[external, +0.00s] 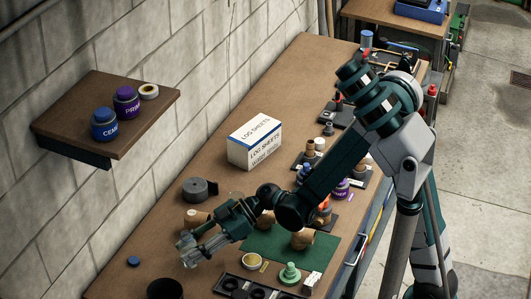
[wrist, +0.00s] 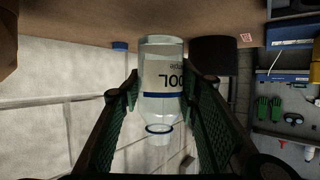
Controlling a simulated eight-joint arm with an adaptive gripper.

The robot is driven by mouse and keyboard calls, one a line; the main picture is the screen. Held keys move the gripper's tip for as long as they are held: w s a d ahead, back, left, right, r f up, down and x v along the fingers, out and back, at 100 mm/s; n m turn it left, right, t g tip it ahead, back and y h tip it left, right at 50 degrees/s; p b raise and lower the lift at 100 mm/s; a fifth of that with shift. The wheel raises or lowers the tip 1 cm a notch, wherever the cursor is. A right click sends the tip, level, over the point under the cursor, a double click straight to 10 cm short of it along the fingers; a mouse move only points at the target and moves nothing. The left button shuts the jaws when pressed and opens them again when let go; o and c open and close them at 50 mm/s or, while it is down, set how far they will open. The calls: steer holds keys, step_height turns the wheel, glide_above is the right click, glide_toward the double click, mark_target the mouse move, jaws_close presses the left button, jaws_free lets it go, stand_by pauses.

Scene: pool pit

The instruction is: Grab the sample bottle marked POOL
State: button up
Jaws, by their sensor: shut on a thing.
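The clear sample bottle (wrist: 162,72) has a white label with a blue band, and the letters "OOL" show upside down on it in the wrist view. Its neck, with a dark blue ring, points down in that picture, and its base is toward the bench top. My gripper (wrist: 160,92) is shut on the bottle, with a green-padded finger on each side. In the external view my gripper (external: 192,249) is low over the near left part of the bench, and the bottle is hard to make out there. I cannot tell whether its base touches the bench.
A blue cap (external: 133,261) lies on the bench left of my gripper. A black cup (external: 165,289) stands at the near edge of the picture. A grey tape roll (external: 199,190), a log sheets box (external: 254,142), a green mat (external: 262,246) and a black tray (external: 252,287) are around.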

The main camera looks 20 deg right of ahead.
mark_target(186, 234)
steer(key=shift+r+p, duration=0.85)
steer(key=shift+r, duration=2.4)
steer(key=shift+r, duration=0.1)
